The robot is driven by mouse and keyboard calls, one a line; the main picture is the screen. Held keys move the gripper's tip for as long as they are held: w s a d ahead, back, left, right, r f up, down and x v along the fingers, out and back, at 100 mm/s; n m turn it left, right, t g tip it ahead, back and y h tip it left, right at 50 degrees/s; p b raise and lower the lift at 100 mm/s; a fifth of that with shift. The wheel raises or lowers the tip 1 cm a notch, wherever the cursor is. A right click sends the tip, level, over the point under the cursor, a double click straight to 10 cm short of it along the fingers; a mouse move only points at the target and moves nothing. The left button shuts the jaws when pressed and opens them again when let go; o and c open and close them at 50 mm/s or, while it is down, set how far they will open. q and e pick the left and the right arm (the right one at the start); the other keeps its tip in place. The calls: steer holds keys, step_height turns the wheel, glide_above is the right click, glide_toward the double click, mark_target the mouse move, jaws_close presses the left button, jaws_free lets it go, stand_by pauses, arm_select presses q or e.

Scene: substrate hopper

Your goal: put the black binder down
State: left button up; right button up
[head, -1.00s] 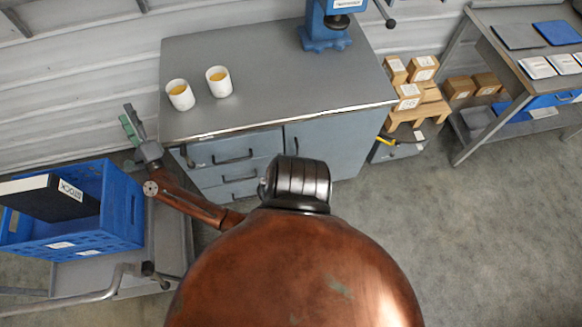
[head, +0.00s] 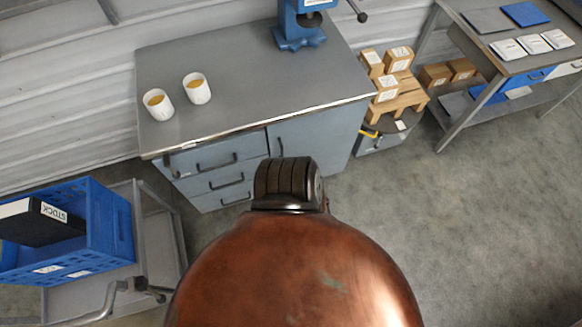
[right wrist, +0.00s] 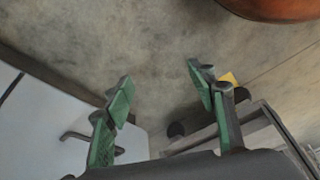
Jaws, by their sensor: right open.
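The black binder (head: 42,226), with a white STOCK label on its spine, rests tilted in the blue crate (head: 118,225) at the left of the head view. Its upper part sticks out above the crate's rim, and its left end is cut off by the picture edge. No gripper is touching the part of it that shows. My right gripper (right wrist: 159,76) is open in the right wrist view, its green-padded fingers apart with only floor seen between them. My left gripper is not in view.
The crate sits on a grey cart (head: 156,240). A grey cabinet (head: 240,75) carries two white cups (head: 158,104) and a blue press (head: 298,32). Open floor (head: 450,220) lies at the right.

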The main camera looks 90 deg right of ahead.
steer(key=s+f+n+g, duration=0.2)
steer(key=s+g, duration=0.1)
steer(key=s, duration=1.1)
steer(key=shift+s+d+n, duration=0.15)
steer(key=shift+d+n, duration=0.2)
steer(key=shift+n, duration=0.05)
